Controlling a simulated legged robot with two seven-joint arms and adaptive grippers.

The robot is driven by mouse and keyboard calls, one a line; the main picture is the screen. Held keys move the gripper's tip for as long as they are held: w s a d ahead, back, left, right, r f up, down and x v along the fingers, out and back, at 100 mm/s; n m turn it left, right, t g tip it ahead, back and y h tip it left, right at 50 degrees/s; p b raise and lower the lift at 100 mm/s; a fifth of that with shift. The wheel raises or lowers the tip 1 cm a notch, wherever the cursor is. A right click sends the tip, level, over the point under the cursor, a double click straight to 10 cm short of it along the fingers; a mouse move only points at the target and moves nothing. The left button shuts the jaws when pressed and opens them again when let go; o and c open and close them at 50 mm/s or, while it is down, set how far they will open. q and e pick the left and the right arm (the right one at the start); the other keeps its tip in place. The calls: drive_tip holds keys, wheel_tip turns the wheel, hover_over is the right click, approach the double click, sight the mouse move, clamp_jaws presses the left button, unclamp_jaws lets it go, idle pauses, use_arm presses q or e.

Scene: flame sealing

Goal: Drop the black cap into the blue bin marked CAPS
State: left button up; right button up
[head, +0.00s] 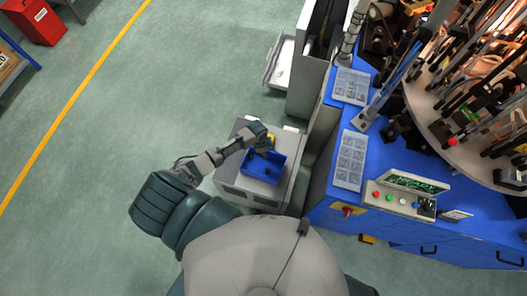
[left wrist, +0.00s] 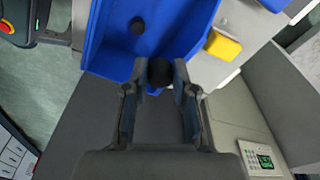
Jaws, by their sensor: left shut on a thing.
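The blue bin (head: 262,174) sits on a grey cabinet in the head view. It also fills the top of the left wrist view (left wrist: 190,22). No CAPS marking is readable. My left gripper (head: 264,146) is over the bin's edge in the head view. In the left wrist view its two fingers (left wrist: 160,80) are shut on a round black cap (left wrist: 160,72) held between the fingertips, which overlap the bin's near edge. Another dark round piece (left wrist: 137,25) lies inside the bin. My right gripper is not in view.
A yellow block (left wrist: 222,45) is beside the bin. Green floor at left is open, with a red container (head: 35,20) far off.

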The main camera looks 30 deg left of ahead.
use_arm(q)
drive_tip(key=shift+d+r, duration=0.15)
drive_tip(key=o, duration=0.9)
drive_tip(key=shift+d, duration=0.3)
drive_tip(key=shift+c, duration=0.2)
drive_tip(key=shift+a+r, duration=0.1)
drive_tip(key=shift+r, duration=0.15)
wheel_tip(320, 180, up, 12)
drive_tip(key=shift+s+a+f, duration=0.25)
drive_tip(key=shift+s+a, duration=0.15)
drive_tip(key=shift+a, duration=0.15)
